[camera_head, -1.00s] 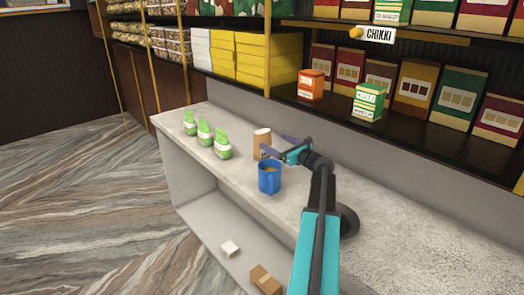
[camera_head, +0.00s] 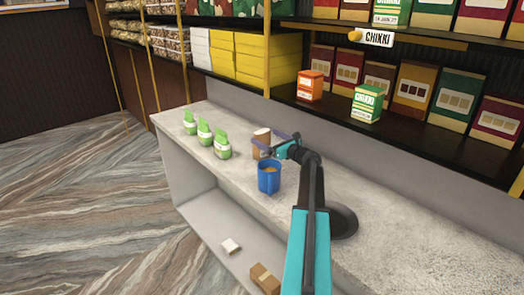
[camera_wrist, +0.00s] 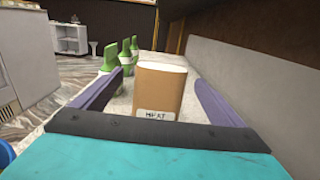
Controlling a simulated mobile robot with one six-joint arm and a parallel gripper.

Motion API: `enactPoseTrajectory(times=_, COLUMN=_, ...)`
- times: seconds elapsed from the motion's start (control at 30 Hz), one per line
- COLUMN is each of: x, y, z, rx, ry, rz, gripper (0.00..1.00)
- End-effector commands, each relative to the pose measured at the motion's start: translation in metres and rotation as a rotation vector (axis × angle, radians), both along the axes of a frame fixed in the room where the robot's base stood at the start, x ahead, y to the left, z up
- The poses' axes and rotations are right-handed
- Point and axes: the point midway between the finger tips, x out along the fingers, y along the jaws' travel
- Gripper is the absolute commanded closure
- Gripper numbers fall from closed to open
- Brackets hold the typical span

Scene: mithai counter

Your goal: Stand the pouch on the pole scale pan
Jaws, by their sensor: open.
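A tan pack (camera_head: 261,137) with a paler top and a small white label stands upright on the counter; I take it to be the pouch. In the wrist view the pouch (camera_wrist: 162,88) stands between the two purple fingers, with a gap on each side. My gripper (camera_head: 269,144) is open around it and not closed on it; it also shows in the wrist view (camera_wrist: 159,80). The pouch's lower part is hidden by my gripper in the wrist view. I see no pole scale or pan in either view.
A blue cup (camera_head: 268,180) with tan contents stands in front of the pouch. Several green-and-white containers (camera_head: 222,147) stand in a row to the left on the stone counter (camera_head: 390,215). Shelves of boxes (camera_head: 368,103) rise behind. The counter's right part is clear.

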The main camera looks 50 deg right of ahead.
Motion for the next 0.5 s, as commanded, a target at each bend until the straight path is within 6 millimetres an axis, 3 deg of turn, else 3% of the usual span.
enactPoseTrajectory(times=0.3, x=0.035, y=-0.005, z=0.003, rx=0.001, ry=-0.001, rz=0.002, gripper=0.08)
enactPoseTrajectory(times=0.5, x=0.041, y=-0.005, z=0.002, rx=0.0, ry=-0.001, rz=0.0, gripper=0.08)
